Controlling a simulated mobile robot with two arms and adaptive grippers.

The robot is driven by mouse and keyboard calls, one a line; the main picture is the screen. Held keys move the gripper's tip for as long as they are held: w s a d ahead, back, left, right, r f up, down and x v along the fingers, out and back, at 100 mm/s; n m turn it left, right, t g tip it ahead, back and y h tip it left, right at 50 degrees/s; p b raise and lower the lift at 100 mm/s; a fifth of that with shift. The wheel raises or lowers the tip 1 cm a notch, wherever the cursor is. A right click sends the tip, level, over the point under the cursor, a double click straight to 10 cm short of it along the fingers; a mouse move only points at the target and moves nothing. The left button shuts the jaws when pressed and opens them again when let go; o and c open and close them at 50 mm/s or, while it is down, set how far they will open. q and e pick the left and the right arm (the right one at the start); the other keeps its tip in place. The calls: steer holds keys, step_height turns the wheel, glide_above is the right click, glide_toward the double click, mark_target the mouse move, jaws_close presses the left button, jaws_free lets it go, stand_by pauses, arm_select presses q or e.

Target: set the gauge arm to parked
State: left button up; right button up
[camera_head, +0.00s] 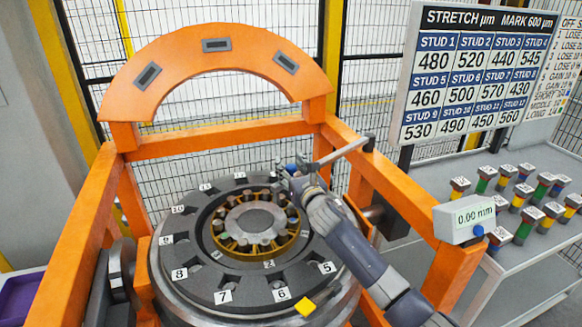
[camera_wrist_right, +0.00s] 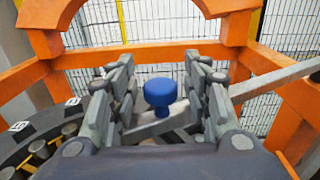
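The gauge arm (camera_head: 343,151) is a grey bar that runs from a pivot on the right orange rail in over the wheelset (camera_head: 190,250). It also crosses the right wrist view (camera_wrist_right: 275,83). Its blue knob (camera_wrist_right: 160,92) stands between the fingers of my right gripper (camera_wrist_right: 160,100), with a gap on each side. The right gripper is open, and it also shows in the head view (camera_head: 293,174) at the inner end of the bar, partly hiding it. My left gripper is not in view.
An orange gantry frame (camera_head: 90,225) with an arch surrounds the wheelset. A gauge display (camera_head: 468,217) reading 0.00 mm sits on the right rail. A side table (camera_head: 545,262) holds several coloured studs. A stretch board (camera_head: 475,75) stands behind it.

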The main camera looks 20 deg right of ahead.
jaws_close()
steer(key=shift+s+d+y+p, duration=0.3)
steer(key=shift+s+p, duration=0.2)
steer(key=s+d+n+g+y+b, duration=0.2)
steer(key=s+d+n+y, duration=0.4)
steer(key=s+d, duration=0.6)
steer(key=s+g+y, duration=0.1)
steer(key=s+y, duration=0.1)
steer(key=shift+s+d+f+b, duration=0.3)
steer(key=shift+s+b, duration=0.05)
steer(key=shift+b, duration=0.05)
